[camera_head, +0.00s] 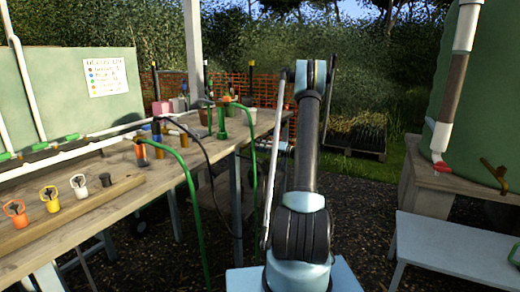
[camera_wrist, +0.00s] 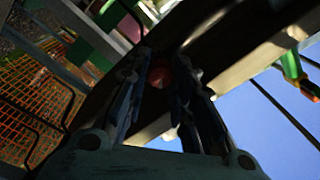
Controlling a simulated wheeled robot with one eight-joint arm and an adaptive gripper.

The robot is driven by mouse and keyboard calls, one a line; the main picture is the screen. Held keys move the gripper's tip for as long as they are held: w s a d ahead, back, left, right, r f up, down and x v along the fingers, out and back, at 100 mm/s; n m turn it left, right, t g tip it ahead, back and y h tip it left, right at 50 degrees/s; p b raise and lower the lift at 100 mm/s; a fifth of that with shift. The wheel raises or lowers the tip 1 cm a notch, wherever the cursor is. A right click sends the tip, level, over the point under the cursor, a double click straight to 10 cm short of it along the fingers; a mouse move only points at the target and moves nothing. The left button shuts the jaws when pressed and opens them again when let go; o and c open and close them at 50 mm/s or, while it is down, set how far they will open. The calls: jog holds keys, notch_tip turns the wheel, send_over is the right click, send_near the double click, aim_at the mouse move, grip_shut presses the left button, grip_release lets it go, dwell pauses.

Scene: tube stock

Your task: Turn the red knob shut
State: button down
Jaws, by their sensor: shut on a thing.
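In the wrist view a round red knob (camera_wrist: 160,73) sits in shadow between the two fingers of my gripper (camera_wrist: 161,80). The fingers are shut on it from both sides. A dark beam or pipe runs behind it, and the knob's lower part is hard to make out. In the head view I cannot pick out this knob; my arm stands in the middle of the picture, to the right of the wooden bench (camera_head: 120,200).
Orange, yellow, white and black fittings stand on the bench, with green hoses (camera_head: 190,190) hanging over its edge. At right are a green tank (camera_head: 455,90), a wooden stand and a pale low table (camera_head: 460,250). An orange mesh fence (camera_wrist: 35,105) shows in the wrist view.

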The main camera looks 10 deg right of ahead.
jog(key=shift+w+d+f+n, duration=0.1)
jog(key=shift+n, duration=4.5)
jog(key=c, duration=1.3)
grip_release()
jog(key=shift+w+f, duration=0.1)
jog(key=v, duration=1.2)
jog(key=shift+r, duration=0.2)
